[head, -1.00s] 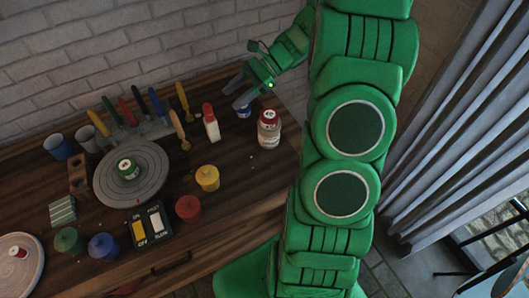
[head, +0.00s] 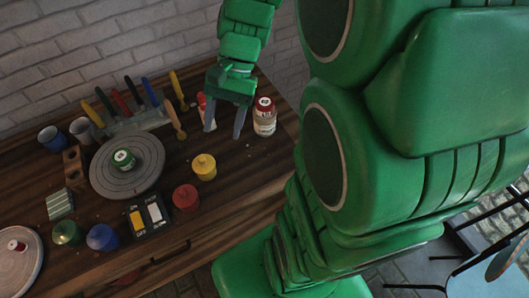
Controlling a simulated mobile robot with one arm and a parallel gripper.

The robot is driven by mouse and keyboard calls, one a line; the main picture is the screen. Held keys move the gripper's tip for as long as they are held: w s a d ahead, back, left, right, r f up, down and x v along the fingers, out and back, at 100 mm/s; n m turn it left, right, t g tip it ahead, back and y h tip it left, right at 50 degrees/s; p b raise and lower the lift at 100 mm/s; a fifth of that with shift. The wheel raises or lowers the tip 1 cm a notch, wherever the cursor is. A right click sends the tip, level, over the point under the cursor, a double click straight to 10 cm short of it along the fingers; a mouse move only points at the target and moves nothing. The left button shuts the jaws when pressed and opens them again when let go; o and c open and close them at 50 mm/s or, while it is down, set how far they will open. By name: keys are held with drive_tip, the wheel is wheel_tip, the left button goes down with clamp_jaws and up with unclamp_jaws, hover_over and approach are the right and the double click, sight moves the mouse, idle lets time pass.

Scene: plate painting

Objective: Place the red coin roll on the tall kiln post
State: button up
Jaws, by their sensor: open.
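A short red cylinder with a white label (head: 264,103), seemingly the red coin roll, tops a pale upright cylinder (head: 265,126) near the table's right end. I cannot tell for sure whether this pale piece is the tall kiln post or a jar. A smaller red-and-white piece (head: 17,246) sits on a pale round plate at the far left. My gripper (head: 224,131) is open, its fingers pointing down, left of the pale cylinder and apart from it in the picture. Nothing shows between the fingers. A red-and-white block (head: 202,103) is partly hidden behind the left finger.
A grey turntable (head: 105,181) bears a green roll (head: 123,159). Yellow (head: 204,167), red (head: 186,197), blue (head: 102,238) and green pots (head: 67,233) stand in front, near a switch box (head: 149,215). Upright tools line the back. Bare wood lies right of the yellow pot.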

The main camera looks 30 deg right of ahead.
drive_tip(key=s+d+r+n+t+h, duration=0.1)
drive_tip(key=s+n+h, duration=0.4)
drive_tip(key=s, duration=0.7)
drive_tip(key=shift+s+d+r+n+t, duration=0.3)
drive_tip(key=shift+s+d+r+n, duration=0.1)
drive_tip(key=shift+d+r+n, duration=0.6)
drive_tip(key=shift+a+f, duration=0.15)
drive_tip(key=shift+f, duration=0.1)
